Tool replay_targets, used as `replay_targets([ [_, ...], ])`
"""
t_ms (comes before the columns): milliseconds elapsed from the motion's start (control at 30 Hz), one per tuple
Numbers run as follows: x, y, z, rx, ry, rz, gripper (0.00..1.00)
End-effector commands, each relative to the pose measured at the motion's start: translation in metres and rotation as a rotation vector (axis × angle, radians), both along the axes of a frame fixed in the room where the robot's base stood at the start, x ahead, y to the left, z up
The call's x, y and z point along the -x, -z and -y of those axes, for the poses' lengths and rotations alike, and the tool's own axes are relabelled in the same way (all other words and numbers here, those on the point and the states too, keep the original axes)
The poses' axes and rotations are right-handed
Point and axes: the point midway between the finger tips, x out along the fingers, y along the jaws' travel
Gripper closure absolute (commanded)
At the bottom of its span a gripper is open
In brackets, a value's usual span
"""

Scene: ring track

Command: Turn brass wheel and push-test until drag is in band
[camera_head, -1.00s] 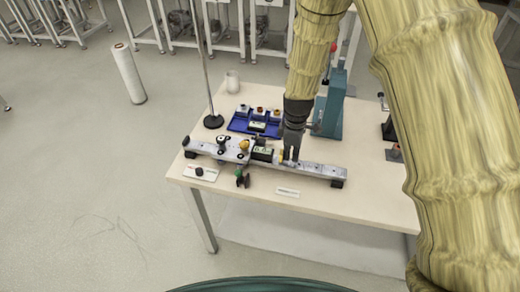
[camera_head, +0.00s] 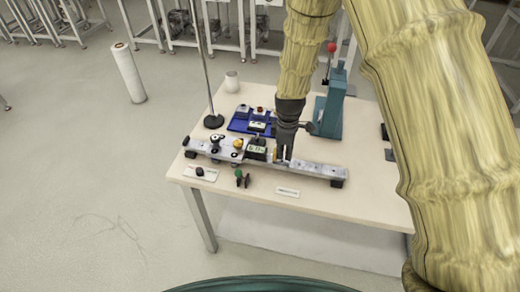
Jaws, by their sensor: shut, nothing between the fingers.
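The grey ring track (camera_head: 318,170) lies across the table like a long rail. A small brass-coloured wheel (camera_head: 238,143) sits on its left part, beside dark round rollers (camera_head: 216,139). A block with a small lit display (camera_head: 256,149) stands on the rail just right of the brass wheel; its digits are too small to read surely. My gripper (camera_head: 284,157) points down at the rail, right of the display block. Its fingers are shut with nothing visible between them. I cannot tell whether they touch the block.
A blue tray (camera_head: 236,125) with small parts lies behind the rail. A teal press (camera_head: 331,106) stands behind right, a pole stand (camera_head: 213,121) behind left. A white plate with a black knob (camera_head: 200,173), a green-topped item (camera_head: 241,178) and a label (camera_head: 287,192) lie in front.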

Motion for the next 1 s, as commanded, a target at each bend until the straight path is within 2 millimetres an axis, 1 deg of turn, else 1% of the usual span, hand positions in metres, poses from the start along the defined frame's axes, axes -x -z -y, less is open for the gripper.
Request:
replay_targets([
  [1000,-0.007,-0.001,-0.023,-0.002,0.0,0.002,1.0],
])
